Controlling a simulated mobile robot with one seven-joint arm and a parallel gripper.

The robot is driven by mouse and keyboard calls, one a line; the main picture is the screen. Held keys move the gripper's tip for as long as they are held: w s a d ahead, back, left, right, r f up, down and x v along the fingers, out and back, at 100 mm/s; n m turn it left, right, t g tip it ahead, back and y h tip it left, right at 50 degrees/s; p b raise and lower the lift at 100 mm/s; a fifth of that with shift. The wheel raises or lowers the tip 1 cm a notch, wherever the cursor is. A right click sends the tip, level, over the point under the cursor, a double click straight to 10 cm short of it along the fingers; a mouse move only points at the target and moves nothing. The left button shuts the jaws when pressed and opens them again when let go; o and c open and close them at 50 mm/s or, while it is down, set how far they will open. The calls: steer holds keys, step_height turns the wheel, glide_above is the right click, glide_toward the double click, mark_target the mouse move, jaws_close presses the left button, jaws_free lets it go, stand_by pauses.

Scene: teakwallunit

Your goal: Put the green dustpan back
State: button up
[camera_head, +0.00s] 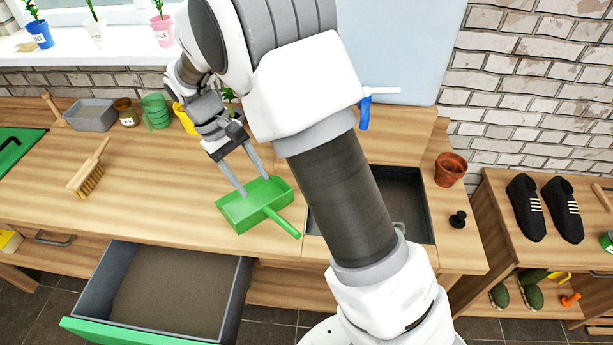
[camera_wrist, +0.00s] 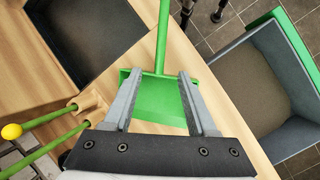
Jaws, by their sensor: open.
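The green dustpan (camera_head: 242,210) lies on the wooden workbench (camera_head: 150,190), near its front edge, with its handle pointing to the lower right in the head view. My gripper (camera_head: 255,184) is open, with its fingers pointing down at the pan. In the wrist view the dustpan (camera_wrist: 155,103) shows between and beyond the two fingers of my gripper (camera_wrist: 158,74), with its handle running up the picture. I cannot tell whether the fingertips touch it. The gripper body hides part of the pan in the wrist view.
An open, empty drawer (camera_head: 75,325) with a green front stands out below the bench. A dark recess (camera_head: 408,195) lies right of the dustpan. A brush (camera_head: 88,178) lies to the left. A grey tray (camera_head: 92,115) and pots stand at the back. A terracotta pot (camera_head: 450,168) stands right.

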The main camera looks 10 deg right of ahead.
steer(key=s+d+r+m+t+y, duration=0.1)
steer(key=s+d+r+t+y, duration=0.2)
steer(key=r, duration=0.5)
steer(key=s+d+r+m+t, duration=0.2)
steer(key=s+d+r, duration=0.2)
steer(key=s, duration=0.4)
steer(key=s+d+r+m+t, duration=0.2)
steer(key=s+d+r+t, duration=0.1)
steer(key=s+d, duration=0.3)
steer(key=shift+s+d+r+y, duration=0.15)
steer(key=shift+s+r+y, duration=0.25)
steer(key=shift+s+r, duration=0.5)
steer(key=shift+c, duration=0.6)
